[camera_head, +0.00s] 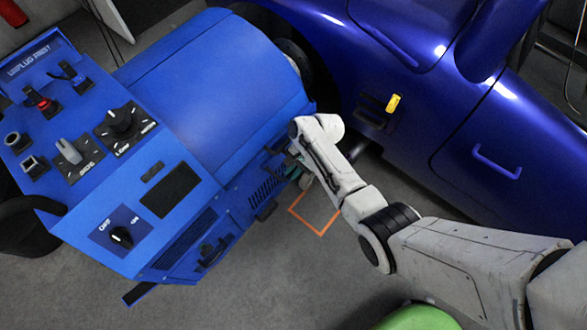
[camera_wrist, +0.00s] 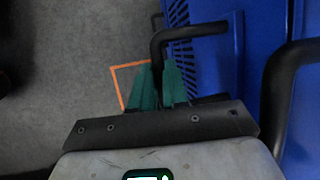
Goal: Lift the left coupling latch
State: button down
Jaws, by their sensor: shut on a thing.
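In the wrist view, a black bent latch handle (camera_wrist: 190,33) sticks out from the blue dynamometer's side. My gripper (camera_wrist: 160,80) has its green fingers shut on this handle's downward leg, with one finger on each side. The part between the fingers is mostly hidden. A second thick black bent handle (camera_wrist: 272,95) stands at the right edge, apart from my gripper. In the head view, my gripper (camera_head: 295,172) is at the low side of the blue dynamometer (camera_head: 215,75), largely hidden by my wrist; the held latch cannot be made out there.
A dark blue car (camera_head: 440,110) with a yellow-marked handle stands close on the right of my forearm. An orange floor outline (camera_head: 322,233) lies below my gripper. A green rounded thing (camera_head: 418,318) is at the bottom edge. Grey floor (camera_head: 270,295) is clear at lower middle.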

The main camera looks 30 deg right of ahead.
dwell(0.3)
jog(key=c, duration=1.1)
grip_release()
jog(key=p+v, duration=0.3)
jog(key=v, duration=0.7)
jog(key=shift+d+r, duration=0.15)
jog(key=shift+r, duration=0.2)
